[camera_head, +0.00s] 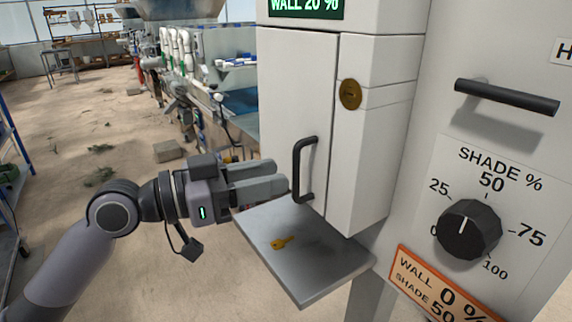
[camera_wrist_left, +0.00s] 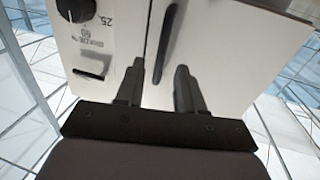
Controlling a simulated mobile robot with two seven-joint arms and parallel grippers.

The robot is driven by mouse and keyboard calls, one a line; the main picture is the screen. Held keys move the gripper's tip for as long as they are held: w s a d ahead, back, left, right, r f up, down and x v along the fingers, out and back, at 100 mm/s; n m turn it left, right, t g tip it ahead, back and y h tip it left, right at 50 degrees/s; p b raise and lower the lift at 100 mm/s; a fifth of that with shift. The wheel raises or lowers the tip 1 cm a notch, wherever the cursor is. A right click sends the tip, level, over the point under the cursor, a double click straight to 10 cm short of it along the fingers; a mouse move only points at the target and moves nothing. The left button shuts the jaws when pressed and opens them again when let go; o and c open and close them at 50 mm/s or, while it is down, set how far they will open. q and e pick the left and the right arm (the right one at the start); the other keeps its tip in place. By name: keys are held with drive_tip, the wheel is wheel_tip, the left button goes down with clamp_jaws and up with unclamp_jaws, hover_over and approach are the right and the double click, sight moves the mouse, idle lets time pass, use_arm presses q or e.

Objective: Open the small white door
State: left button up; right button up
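The small white door (camera_head: 290,95) is shut on the front of a white box, with a black vertical bar handle (camera_head: 297,170) at its lower right. My left gripper (camera_head: 282,178) points at the handle from the left, its fingertips close to it. In the left wrist view the gripper (camera_wrist_left: 160,66) is open, and the handle (camera_wrist_left: 165,45) shows ahead of the gap between its fingers. No grip on the handle is visible. A round brass lock (camera_head: 350,94) sits on the panel right of the door. My right gripper is out of view.
A grey shelf (camera_head: 310,280) with a brass key (camera_head: 284,242) on it juts out just below the door and my gripper. To the right are a black bar handle (camera_head: 506,98) and a shade knob (camera_head: 469,230). Open floor lies to the left.

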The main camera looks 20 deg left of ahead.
use_arm(q)
drive_tip(key=shift+p+x, duration=0.4)
drive_tip(key=shift+x, duration=1.5)
clamp_jaws()
